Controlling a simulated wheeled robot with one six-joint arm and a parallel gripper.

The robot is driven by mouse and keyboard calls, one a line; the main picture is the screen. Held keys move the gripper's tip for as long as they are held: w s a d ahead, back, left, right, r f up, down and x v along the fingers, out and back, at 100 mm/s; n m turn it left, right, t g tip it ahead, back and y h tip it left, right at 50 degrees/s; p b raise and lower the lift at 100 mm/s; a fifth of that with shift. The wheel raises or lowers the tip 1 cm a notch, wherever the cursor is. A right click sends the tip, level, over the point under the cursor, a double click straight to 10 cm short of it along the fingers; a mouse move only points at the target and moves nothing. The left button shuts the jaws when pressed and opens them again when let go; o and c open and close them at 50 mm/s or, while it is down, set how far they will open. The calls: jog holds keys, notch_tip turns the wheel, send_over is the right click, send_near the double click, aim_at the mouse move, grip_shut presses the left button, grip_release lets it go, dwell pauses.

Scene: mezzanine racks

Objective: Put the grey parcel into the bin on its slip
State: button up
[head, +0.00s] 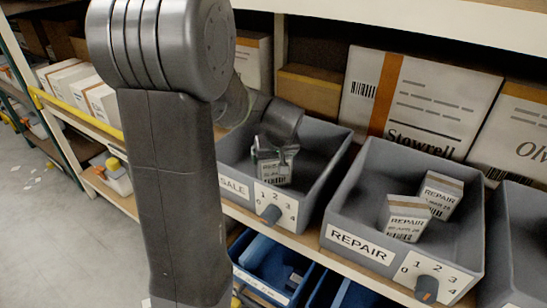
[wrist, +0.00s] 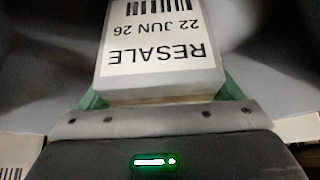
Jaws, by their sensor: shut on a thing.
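The grey parcel (head: 270,173) is held by my gripper (head: 276,148) inside the grey bin (head: 318,172) left of the REPAIR bin. That bin's front label is partly covered by my arm and shows "SALE". In the wrist view the parcel (wrist: 160,72) fills the upper middle, and its white slip reads RESALE, 22 JUN 26, upside down. The green finger pads press its sides near the gripper (wrist: 160,98). I cannot tell whether the parcel touches the bin floor.
The REPAIR bin (head: 460,250) to the right holds two boxes with REPAIR slips. Another grey bin (head: 525,245) is at the right edge. Large cartons (head: 425,100) stand behind on the shelf. Blue bins (head: 265,258) sit below. The aisle floor (head: 50,230) on the left is open.

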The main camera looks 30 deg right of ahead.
jog(key=shift+f, duration=0.1)
jog(key=shift+f, duration=0.15)
jog(key=o, duration=1)
jog(key=shift+r, duration=0.35)
jog(key=v, duration=1.1)
jog(key=shift+s+a+r+p, duration=0.2)
jog(key=shift+r+p, duration=0.1)
jog(key=shift+p, duration=0.1)
jog(key=shift+d+f, duration=0.1)
